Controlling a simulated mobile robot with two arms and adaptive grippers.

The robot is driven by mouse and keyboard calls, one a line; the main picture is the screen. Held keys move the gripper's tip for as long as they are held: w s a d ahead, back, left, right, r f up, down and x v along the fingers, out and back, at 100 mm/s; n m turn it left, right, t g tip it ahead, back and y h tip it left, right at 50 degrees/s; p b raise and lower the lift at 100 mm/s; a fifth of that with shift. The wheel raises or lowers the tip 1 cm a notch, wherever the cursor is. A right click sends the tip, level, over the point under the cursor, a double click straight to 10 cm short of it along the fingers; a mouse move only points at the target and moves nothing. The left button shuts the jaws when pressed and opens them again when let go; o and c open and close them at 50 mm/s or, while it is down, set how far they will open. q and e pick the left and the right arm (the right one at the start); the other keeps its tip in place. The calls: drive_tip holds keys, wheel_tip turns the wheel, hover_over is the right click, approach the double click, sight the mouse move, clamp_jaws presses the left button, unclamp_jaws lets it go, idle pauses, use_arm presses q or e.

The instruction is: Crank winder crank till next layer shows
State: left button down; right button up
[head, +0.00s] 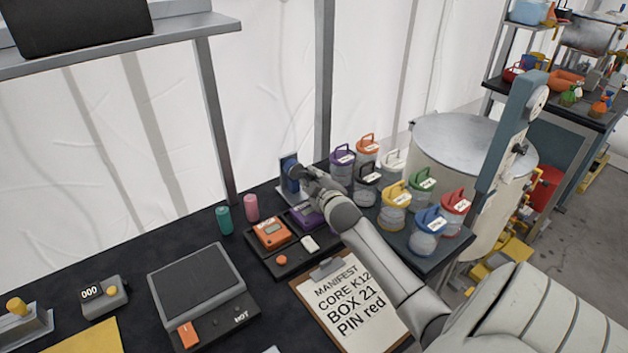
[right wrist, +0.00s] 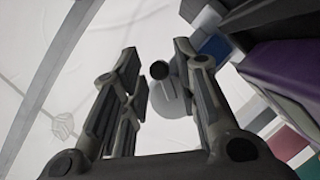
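My right arm reaches across the table to the back edge in the head view. Its gripper (head: 299,171) is at a small blue and grey upright device (head: 288,185), which looks like the winder, and hides much of it. In the right wrist view the gripper (right wrist: 158,58) has its two fingers apart. A dark round knob (right wrist: 159,70) and a pale grey rounded part (right wrist: 170,99), seemingly the crank, show between them. I cannot tell whether either finger touches the knob. My left gripper is not in view.
Several lidded jars (head: 395,207) stand right of my arm, beside a large pale drum (head: 458,175). A manifest clipboard (head: 345,300), a dark tray (head: 285,262) with small devices, and a hot plate (head: 200,290) lie nearer. Green (head: 223,220) and pink (head: 251,207) cylinders stand left of the device.

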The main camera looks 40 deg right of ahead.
clamp_jaws()
drive_tip(key=shift+r+m+p, duration=0.15)
drive_tip(key=shift+m+p, duration=0.25)
drive_tip(key=shift+p, duration=0.65)
drive_tip(key=shift+a+f+y+p, duration=0.1)
drive_tip(key=shift+f+y+p, duration=0.15)
drive_tip(key=shift+y+p, duration=0.1)
drive_tip(key=shift+f, duration=0.1)
drive_tip(key=shift+m, duration=0.3)
drive_tip(key=shift+o, duration=1.6)
unclamp_jaws()
drive_tip(key=v, duration=1.2)
